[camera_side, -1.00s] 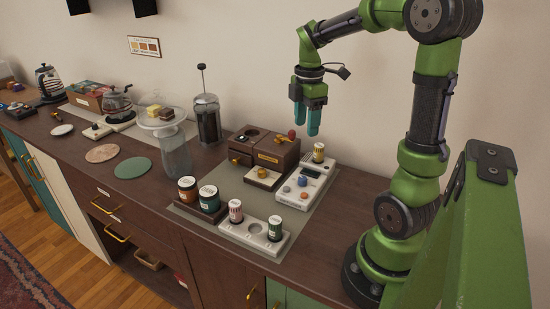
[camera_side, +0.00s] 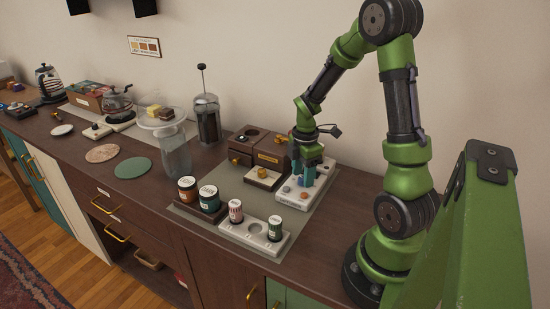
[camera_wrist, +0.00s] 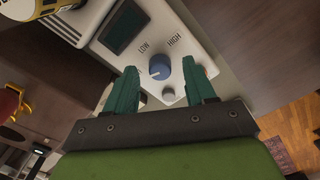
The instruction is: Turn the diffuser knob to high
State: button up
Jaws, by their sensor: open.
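The diffuser is a white box (camera_wrist: 180,22) with a dark screen (camera_wrist: 123,27); it also shows in the side view (camera_side: 318,188). Its blue knob (camera_wrist: 159,67) has a white mark and sits under the printed words LOW and HIGH.
A small grey button (camera_wrist: 168,95) sits beside the knob. Wooden drawer boxes (camera_side: 270,152) stand close left of the box. A white holder (camera_side: 240,236) with small jars and a dark tray with two jars (camera_side: 209,197) stand in front. The counter's right edge is near.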

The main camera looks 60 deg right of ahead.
jog(key=shift+f, duration=0.4)
jog(key=shift+c, duration=0.3)
grip_shut()
